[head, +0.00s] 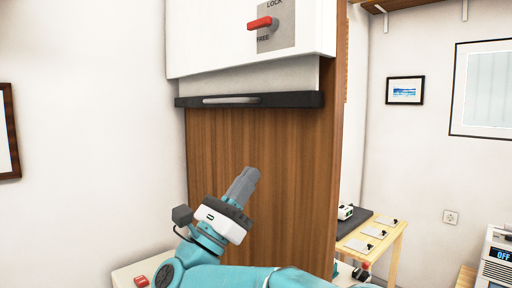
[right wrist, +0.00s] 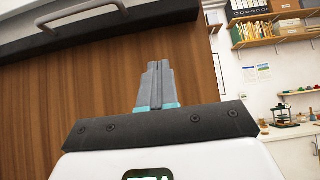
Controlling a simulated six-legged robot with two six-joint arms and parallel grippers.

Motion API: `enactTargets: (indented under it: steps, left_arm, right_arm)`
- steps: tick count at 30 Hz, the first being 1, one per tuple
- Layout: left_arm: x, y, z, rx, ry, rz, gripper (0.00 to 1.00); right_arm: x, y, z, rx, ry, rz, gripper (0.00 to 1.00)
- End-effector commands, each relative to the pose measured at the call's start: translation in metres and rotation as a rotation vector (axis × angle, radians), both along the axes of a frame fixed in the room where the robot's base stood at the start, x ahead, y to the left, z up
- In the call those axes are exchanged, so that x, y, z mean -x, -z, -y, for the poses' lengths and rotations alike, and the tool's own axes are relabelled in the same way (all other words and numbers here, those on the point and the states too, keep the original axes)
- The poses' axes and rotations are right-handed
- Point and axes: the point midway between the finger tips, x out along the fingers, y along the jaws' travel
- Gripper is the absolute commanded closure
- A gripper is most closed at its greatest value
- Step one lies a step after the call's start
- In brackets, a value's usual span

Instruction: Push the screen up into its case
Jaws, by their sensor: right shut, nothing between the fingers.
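The white case (head: 215,40) is at the top of the wooden panel (head: 262,150) in the head view. A short strip of grey screen (head: 250,78) shows below the case, ending in a black bottom bar (head: 300,99) with a grey handle (head: 232,99). A red lever (head: 262,23) on the case lies on a plate marked LOCK above and FREE below. My right gripper (head: 247,178) is shut and empty, in front of the panel below the bar. In the right wrist view the shut fingers (right wrist: 155,85) point up towards the bar (right wrist: 150,20), apart from it. My left gripper is not in view.
A wooden side table (head: 385,240) with small plates and a device stands at the right. A box with an OFF display (head: 497,260) is at the far right. A pale surface with a red switch (head: 141,281) is at lower left. The panel below the bar is bare.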

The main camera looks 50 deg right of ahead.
Motion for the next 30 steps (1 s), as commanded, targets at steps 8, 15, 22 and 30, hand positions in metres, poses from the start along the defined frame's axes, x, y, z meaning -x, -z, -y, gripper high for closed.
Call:
enactTargets:
  steps: [8,15,22,30]
  left_arm:
    - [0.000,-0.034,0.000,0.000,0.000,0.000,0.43]
    - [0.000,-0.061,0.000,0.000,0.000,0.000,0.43]
    - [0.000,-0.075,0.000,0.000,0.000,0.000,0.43]
    - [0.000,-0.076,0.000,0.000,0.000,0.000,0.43]
  right_arm:
    - [0.009,-0.045,0.038,0.000,0.005,-0.001,1.00]
    - [0.011,-0.082,0.066,0.001,0.001,-0.001,1.00]
    - [0.009,-0.105,0.065,0.001,0.000,-0.003,1.00]
    - [0.007,-0.106,0.064,0.001,0.000,-0.004,1.00]
